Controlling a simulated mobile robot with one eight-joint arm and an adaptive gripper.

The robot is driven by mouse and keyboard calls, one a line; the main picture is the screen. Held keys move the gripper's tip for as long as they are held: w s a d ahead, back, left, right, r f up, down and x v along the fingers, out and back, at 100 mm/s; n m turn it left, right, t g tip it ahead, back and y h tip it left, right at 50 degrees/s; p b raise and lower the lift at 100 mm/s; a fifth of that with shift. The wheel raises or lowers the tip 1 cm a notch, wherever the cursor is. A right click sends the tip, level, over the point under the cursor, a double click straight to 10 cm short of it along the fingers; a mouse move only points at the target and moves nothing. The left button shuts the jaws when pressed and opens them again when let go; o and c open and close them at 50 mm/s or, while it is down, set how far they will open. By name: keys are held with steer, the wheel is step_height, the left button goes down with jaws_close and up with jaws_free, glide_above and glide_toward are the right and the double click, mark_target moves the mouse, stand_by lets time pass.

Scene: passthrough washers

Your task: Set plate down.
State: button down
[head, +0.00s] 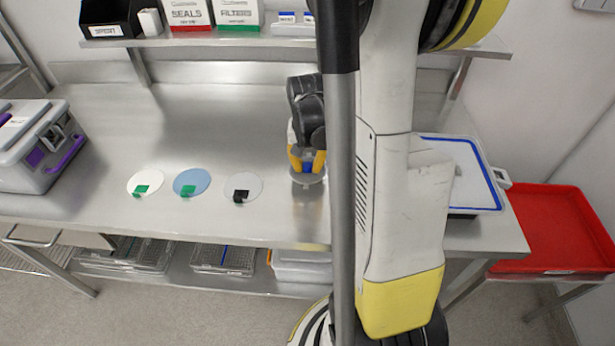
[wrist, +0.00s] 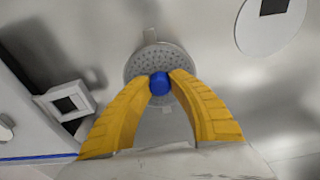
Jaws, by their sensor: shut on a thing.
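My gripper (head: 306,160) has yellow fingers, which are shut on the blue knob (wrist: 159,83) of a round grey perforated plate. In the wrist view the plate (wrist: 143,66) lies behind the fingertips, and they cover part of it. In the head view the plate (head: 309,181) is level below the fingers over the steel bench (head: 230,120). A reflection shows under it; I cannot tell for sure whether it touches the bench.
Left of the plate lie a grey disc (head: 250,182) with a black block, a blue disc (head: 200,178) and a white disc (head: 152,177) with green blocks. A blue-rimmed tray (head: 492,175) is at right, a grey case (head: 30,165) at left. A shelf (head: 200,41) runs behind.

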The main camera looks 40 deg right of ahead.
mark_target(308, 175)
steer(key=shift+f+b, duration=0.7)
steer(key=shift+f, duration=1.15)
steer(key=shift+f, duration=0.15)
steer(key=c, duration=1.2)
jaws_free()
steer(key=shift+c, duration=0.2)
steer(key=r+p, duration=0.1)
steer(key=r, duration=0.3)
steer(key=r+p, duration=0.2)
steer(key=r, duration=0.2)
steer(key=s+a+r+p, duration=0.1)
steer(key=r, duration=0.3)
steer(key=shift+r, duration=0.15)
steer(key=s+a+r+n+t, duration=0.1)
steer(key=a+r+n+t, duration=0.1)
steer(key=a, duration=0.6)
steer(key=s+a+r+n+t, duration=0.1)
steer(key=a+r+n, duration=0.3)
steer(key=a, duration=0.4)
steer(key=s+a+r+n+t+y, duration=0.1)
steer(key=s+a+r+n+t, duration=0.1)
steer(key=a, duration=0.6)
step_height(308, 175, up, 3)
steer(key=shift+f+n+t, duration=0.15)
steer(key=shift+n+t, duration=0.45)
steer(key=shift+n, duration=0.4)
steer(key=shift+s, duration=0.1)
